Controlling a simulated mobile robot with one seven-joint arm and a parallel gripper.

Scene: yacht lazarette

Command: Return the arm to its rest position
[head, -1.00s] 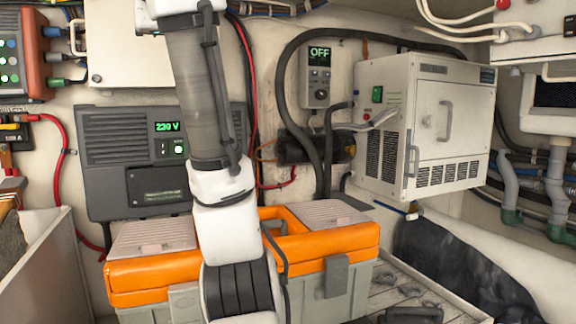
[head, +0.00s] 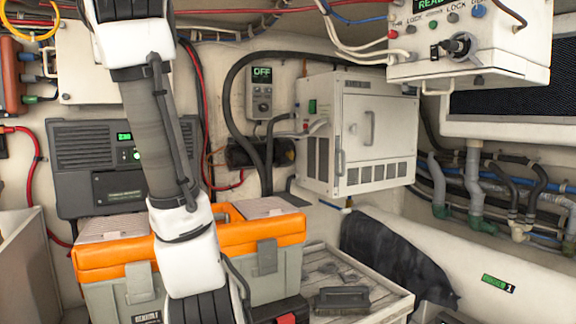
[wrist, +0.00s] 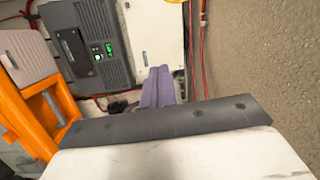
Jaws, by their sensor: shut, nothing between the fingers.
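My arm (head: 155,130) runs from the top left of the head view down to the bottom edge, in front of the orange-topped toolbox and the dark inverter panel. My gripper (wrist: 159,72) shows in the wrist view as two lavender fingers held together, with nothing between them. The fingers point toward the wall near the inverter panel (wrist: 92,42) and a pale cabinet (wrist: 152,30). My gripper does not show in the head view, where the far end of the arm is cut off.
The orange-topped toolbox (head: 262,236) stands close behind my arm. A white cabinet (head: 357,130) reading OFF beside it hangs on the wall. A control box with a key (head: 470,45) juts out at upper right.

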